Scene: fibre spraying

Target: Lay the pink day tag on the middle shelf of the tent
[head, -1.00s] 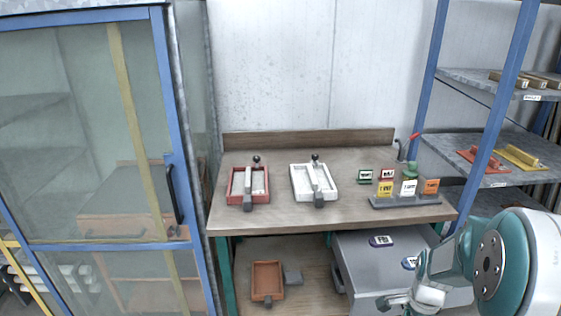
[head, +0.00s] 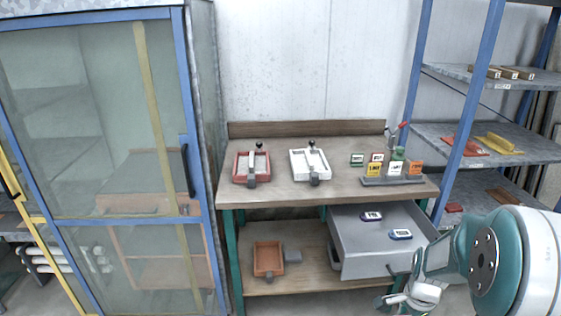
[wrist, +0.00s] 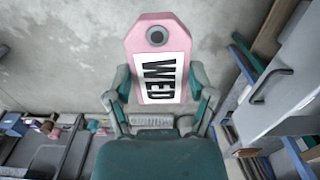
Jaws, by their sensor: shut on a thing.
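In the wrist view my gripper (wrist: 160,88) is shut on the pink day tag (wrist: 148,30), which has a dark eyelet and a white label reading WED. The tag stands upright between the fingers. In the head view my gripper (head: 402,298) is low at the right, in front of the open drawer; the tag cannot be made out there. The tent (head: 190,120) appears to be the blue-framed enclosure at the left, with a clear door panel that looks closed. Shelves show only dimly through the panel, so the middle one is hard to make out.
A wooden bench (head: 330,190) holds a red tray (head: 237,165), a white tray (head: 297,165) and several day tags at a grey rack (head: 395,181). The grey drawer (head: 365,240) below is pulled out, with two labelled tags inside. A blue-posted shelf rack (head: 485,75) stands right.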

